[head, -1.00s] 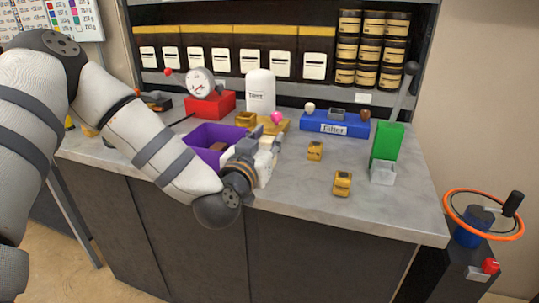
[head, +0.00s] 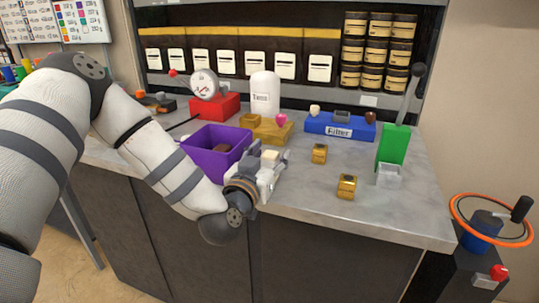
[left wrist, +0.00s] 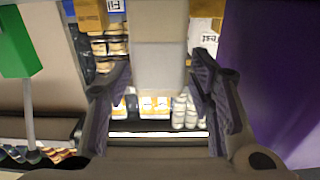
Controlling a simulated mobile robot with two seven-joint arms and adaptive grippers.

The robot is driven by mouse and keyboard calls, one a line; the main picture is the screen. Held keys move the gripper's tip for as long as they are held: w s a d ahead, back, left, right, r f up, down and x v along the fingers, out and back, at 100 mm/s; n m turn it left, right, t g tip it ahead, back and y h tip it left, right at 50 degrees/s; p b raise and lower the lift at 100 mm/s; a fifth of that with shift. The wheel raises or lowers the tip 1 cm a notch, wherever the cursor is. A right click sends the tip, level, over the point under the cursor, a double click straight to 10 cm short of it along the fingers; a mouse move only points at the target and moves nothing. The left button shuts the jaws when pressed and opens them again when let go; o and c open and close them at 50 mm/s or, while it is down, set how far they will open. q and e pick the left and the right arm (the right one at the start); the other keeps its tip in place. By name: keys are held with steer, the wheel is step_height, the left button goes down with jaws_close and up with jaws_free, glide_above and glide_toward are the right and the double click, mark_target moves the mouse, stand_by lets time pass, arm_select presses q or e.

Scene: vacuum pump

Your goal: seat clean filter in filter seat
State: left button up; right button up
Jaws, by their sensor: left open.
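The blue block labelled "Filter" (head: 338,132) stands at the back of the counter. A small pale piece (head: 315,110), probably the clean filter, is on its left end. A grey square socket (head: 341,114), perhaps the filter seat, is in its middle, and a brown piece (head: 370,117) is on its right end. My left gripper (head: 272,161) is open over the front of the counter, right of the purple bin and apart from the blue block. My right gripper is not in view.
The purple bin (head: 232,165) holds a brownish piece. Two small yellow blocks (head: 319,153) (head: 347,187) stand right of my gripper. A green lever block (head: 391,146) and a clear cup (head: 389,175) are farther right. A white tank (head: 265,93) stands behind.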

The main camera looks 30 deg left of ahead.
arm_select(q)
steer(key=shift+f, duration=0.15)
steer(key=shift+s+b, duration=0.2)
steer(key=shift+b, duration=0.1)
steer(key=r+p+v, duration=0.2)
steer(key=v, duration=0.9)
steer(key=s+d+f+m+g+h, duration=0.1)
steer(key=s+d+f+g+h, duration=0.25)
steer(key=f, duration=0.55)
steer(key=s+d+f+m+g+h, duration=0.2)
steer(key=s+d+f+g, duration=0.2)
steer(key=f, duration=0.6)
steer(key=s+d+f+g, duration=0.1)
steer(key=s+f+g, duration=0.6)
steer(key=s, duration=0.8)
step_height(320, 180, down, 3)
steer(key=shift+s+d+f, duration=0.25)
steer(key=shift+s, duration=0.15)
steer(key=shift+o, duration=0.5)
steer(key=s+a+f+g+y, duration=0.1)
steer(key=s+g, duration=0.4)
steer(key=s, duration=0.6)
steer(key=shift+s+a+f+n, duration=0.3)
steer(key=shift+a+f, duration=0.05)
steer(key=shift+a, duration=0.1)
steer(key=shift+s, duration=0.1)
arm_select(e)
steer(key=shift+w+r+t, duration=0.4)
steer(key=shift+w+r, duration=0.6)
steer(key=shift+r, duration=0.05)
